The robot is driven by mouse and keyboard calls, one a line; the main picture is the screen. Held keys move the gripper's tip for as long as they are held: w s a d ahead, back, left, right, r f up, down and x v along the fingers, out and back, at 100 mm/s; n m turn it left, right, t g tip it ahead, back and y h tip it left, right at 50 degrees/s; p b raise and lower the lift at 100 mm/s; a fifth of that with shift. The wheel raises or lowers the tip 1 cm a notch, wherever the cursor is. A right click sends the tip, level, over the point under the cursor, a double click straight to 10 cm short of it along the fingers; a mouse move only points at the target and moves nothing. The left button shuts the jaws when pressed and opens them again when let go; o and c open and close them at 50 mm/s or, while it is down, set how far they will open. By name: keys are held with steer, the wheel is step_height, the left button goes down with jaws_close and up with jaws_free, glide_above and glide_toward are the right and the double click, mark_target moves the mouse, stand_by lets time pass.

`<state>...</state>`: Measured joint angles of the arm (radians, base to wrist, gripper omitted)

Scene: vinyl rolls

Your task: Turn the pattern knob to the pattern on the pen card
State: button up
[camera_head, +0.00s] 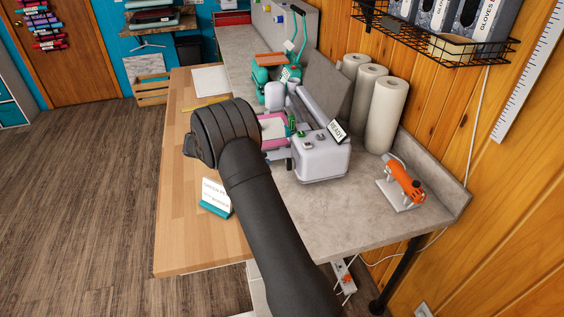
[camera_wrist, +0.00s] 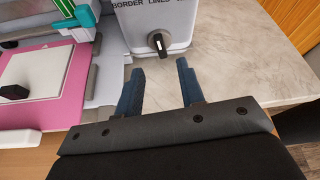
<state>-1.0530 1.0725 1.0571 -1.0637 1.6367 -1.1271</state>
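The pattern knob (camera_wrist: 160,44) is a small black knob with a pale mark on the front of the white machine (camera_wrist: 180,20). Words reading "BORDER LINES" run above it, cut off by the top edge of the wrist view. My gripper (camera_wrist: 160,70) is open, its two blue fingers apart, with the knob a little beyond the tips and roughly centred between them. The fingers look apart from the knob. In the head view the machine (camera_head: 318,160) stands right of my arm, which hides my fingers. A white card in a teal stand (camera_head: 215,196) has print too small to read.
A pink mat with a white sheet (camera_wrist: 40,85) lies left of my fingers. Clear grey counter (camera_head: 345,215) lies in front.

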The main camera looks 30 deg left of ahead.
mark_target(290, 164)
steer(key=x, duration=0.8)
steer(key=shift+c, duration=0.3)
jaws_close()
